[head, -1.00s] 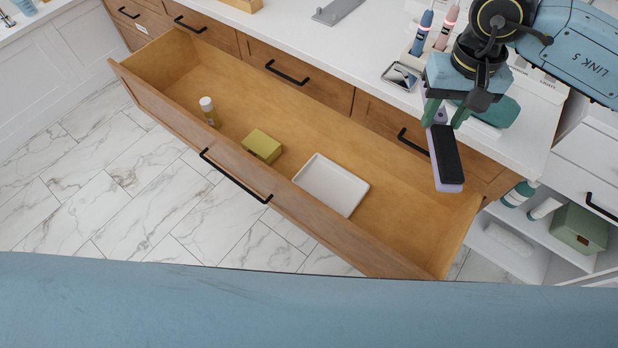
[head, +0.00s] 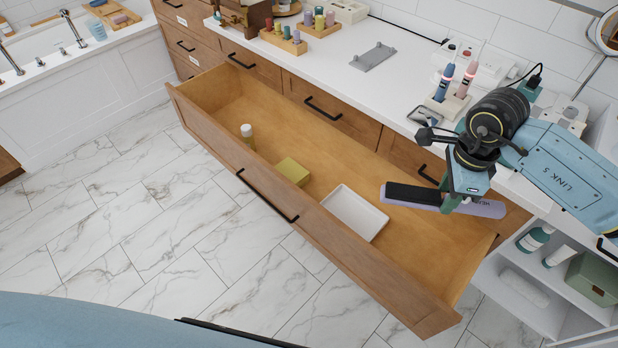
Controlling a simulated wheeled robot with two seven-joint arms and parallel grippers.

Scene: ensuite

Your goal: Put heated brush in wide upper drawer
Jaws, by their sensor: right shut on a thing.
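The heated brush (head: 414,194) is a long lavender tool with a black brush face. My right gripper (head: 452,203) is shut on it and holds it roughly level, above the right end of the open drawer. The wide upper drawer (head: 285,139) is wooden, pulled well out, with a black bar handle. In it are a bottle with a pale cap (head: 247,135), an olive-yellow box (head: 293,171) and a white tray (head: 355,213). Much of the drawer floor is bare. My left gripper is not in view.
The white counter (head: 330,62) behind the drawer bears a grey metal plate (head: 372,57), a holder with a blue and a pink tool (head: 449,100), and coloured bottles on wooden trays. White open shelving (head: 520,289) stands at the right.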

